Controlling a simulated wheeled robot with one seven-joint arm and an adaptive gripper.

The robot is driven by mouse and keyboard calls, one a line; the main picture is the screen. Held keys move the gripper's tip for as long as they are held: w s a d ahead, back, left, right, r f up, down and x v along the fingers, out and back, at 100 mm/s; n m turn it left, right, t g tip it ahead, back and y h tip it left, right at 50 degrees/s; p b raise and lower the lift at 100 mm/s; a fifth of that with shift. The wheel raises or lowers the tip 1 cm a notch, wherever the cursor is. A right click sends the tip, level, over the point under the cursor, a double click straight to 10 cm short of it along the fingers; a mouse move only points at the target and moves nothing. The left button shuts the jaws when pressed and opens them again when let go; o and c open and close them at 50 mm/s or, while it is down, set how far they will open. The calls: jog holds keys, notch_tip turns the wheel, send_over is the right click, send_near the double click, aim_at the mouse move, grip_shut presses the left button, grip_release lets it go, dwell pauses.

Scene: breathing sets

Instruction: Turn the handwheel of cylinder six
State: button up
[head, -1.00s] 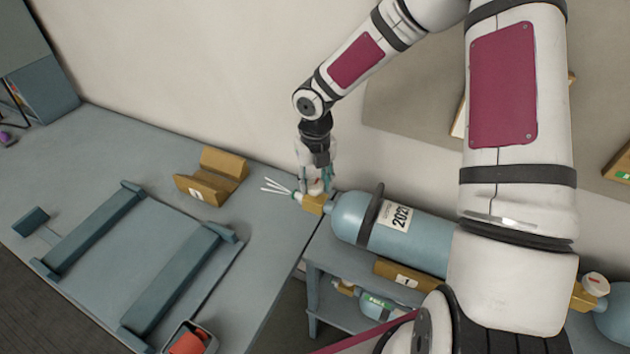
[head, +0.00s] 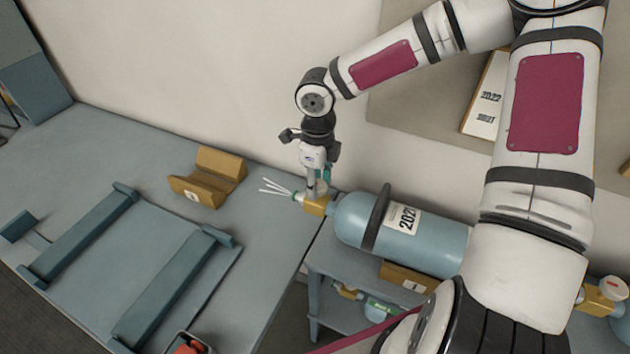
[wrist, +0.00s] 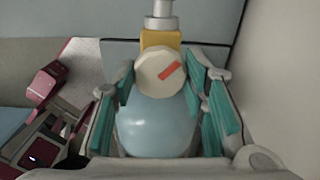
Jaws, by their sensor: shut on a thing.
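A blue-grey cylinder (head: 345,222) lies on its side with a brass valve block (head: 316,206) at its left end. My gripper (head: 318,187) points down over the valve and is shut on the handwheel, teal finger pads on both sides. In the head view the fingers mostly hide the handwheel.
Several white prongs (head: 275,187) stick out left of the valve. A tan cradle (head: 208,180) and a blue frame (head: 75,235) sit on the left bench. Another cylinder (head: 380,309) lies on the shelf below. The wall (head: 230,80) is close behind my gripper.

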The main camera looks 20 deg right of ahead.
jog(key=shift+n, duration=0.3)
dwell(0.4)
jog(key=o, duration=1.2)
jog(key=shift+c, duration=0.2)
jog(key=shift+r, duration=0.1)
notch_tip(320, 180, up, 12)
